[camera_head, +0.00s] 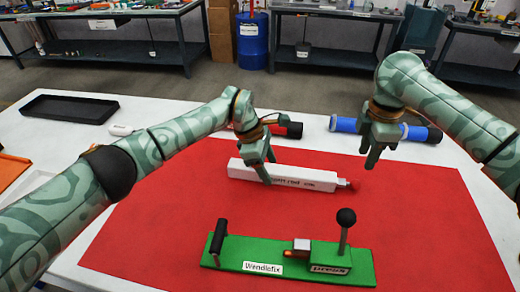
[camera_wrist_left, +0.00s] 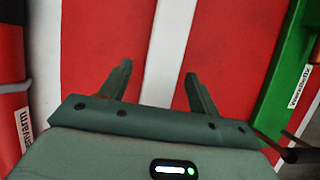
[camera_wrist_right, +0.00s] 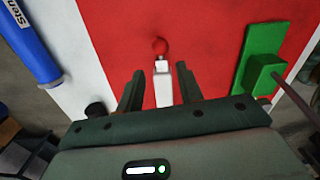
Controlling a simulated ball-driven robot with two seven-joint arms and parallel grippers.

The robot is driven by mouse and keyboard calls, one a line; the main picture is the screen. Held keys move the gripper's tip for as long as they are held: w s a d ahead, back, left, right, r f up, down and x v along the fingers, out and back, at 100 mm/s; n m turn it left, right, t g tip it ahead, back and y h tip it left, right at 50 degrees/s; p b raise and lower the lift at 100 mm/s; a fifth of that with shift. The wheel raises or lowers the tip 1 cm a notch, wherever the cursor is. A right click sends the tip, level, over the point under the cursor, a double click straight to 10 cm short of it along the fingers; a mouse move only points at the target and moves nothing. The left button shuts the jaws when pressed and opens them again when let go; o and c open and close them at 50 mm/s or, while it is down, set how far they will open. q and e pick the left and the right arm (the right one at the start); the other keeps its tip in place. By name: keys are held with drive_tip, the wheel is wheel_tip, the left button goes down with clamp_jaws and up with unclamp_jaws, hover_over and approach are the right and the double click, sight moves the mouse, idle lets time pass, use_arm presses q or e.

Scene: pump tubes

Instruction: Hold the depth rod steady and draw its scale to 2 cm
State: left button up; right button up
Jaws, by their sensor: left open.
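The depth rod (camera_head: 240,171) is a long white bar with black lettering, lying on the red mat. Its right end narrows to a small piece with a red knob (camera_head: 354,184). My left gripper (camera_head: 269,172) is open over the rod's left half. In the left wrist view the white rod (camera_wrist_left: 166,50) runs between the two spread fingers, not visibly gripped. My right gripper (camera_head: 372,160) is open and empty, above and behind the knob end. The scale cannot be read.
A green press (camera_head: 240,252) with a black handle and a ball-topped lever stands at the front of the mat. A red tube (camera_head: 287,130) and a blue tube (camera_head: 345,124) lie behind. A black tray (camera_head: 70,107) is at back left. The mat's right side is clear.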

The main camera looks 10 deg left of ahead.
sight(358, 182)
use_arm(q)
drive_tip(key=shift+d+f, duration=0.3)
drive_tip(key=shift+f, duration=0.3)
drive_tip(key=c, duration=1.3)
use_arm(e)
drive_tip(key=o, duration=0.3)
drive_tip(key=f+n, duration=0.1)
drive_tip(key=f, duration=0.2)
drive_tip(key=f+n+t, duration=0.1)
drive_tip(key=f+n, duration=0.1)
drive_tip(key=f, duration=0.1)
drive_tip(key=f+n+y, duration=0.1)
drive_tip(key=f+n, duration=0.1)
drive_tip(key=f, duration=0.2)
drive_tip(key=shift+d+f+t, duration=0.1)
drive_tip(key=shift+d+t, duration=0.1)
drive_tip(key=shift+t, duration=0.2)
drive_tip(key=shift+s, duration=0.1)
